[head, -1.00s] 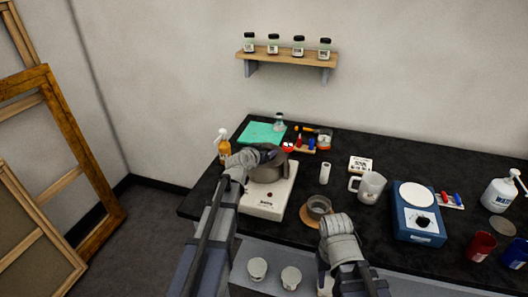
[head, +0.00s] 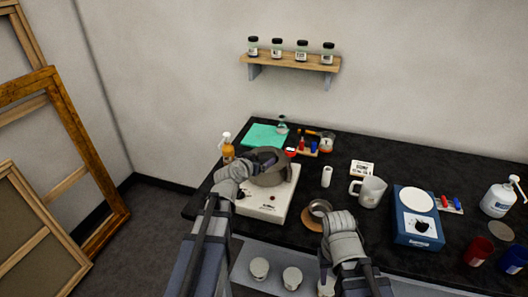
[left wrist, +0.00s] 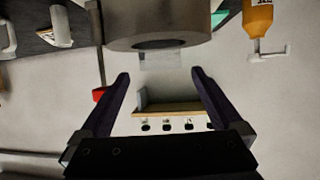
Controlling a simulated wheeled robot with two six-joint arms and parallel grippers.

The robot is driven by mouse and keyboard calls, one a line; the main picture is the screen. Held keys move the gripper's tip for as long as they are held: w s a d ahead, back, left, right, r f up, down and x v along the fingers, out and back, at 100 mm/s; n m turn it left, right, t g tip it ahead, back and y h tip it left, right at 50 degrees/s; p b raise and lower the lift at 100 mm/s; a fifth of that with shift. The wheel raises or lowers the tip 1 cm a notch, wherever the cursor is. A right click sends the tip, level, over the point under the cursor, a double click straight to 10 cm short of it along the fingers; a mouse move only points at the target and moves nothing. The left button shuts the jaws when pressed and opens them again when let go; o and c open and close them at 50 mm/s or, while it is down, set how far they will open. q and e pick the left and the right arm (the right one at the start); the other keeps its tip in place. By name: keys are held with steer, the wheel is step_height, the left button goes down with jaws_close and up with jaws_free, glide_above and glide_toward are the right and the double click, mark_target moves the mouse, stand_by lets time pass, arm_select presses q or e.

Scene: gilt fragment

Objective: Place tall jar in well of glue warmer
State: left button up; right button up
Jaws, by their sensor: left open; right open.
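The glue warmer is a white box (head: 268,206) on the black bench, with a round grey pot (head: 273,173) on top. The pot's dark opening shows in the left wrist view (left wrist: 160,43), which is upside down. A pale translucent shape (left wrist: 160,61), like the upper part of a clear jar, shows by that opening; I cannot tell how deep it sits. My left gripper (left wrist: 160,80) is open beside the pot, with clear space between its fingers and nothing held. In the head view it is partly hidden by its wrist. My right gripper (head: 323,276) is low at the bench front, mostly hidden by its arm.
A small pot (head: 320,207) on a round mat stands right of the warmer. A white roll (head: 327,176), a mug (head: 371,191) and a blue hotplate (head: 418,231) stand further right. A wall shelf (head: 290,61) holds several jars.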

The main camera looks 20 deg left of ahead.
arm_select(q)
steer(key=p+v, duration=0.1)
steer(key=v, duration=0.2)
steer(key=shift+s+r, duration=0.15)
steer(key=shift+s, duration=0.15)
stand_by(1.8)
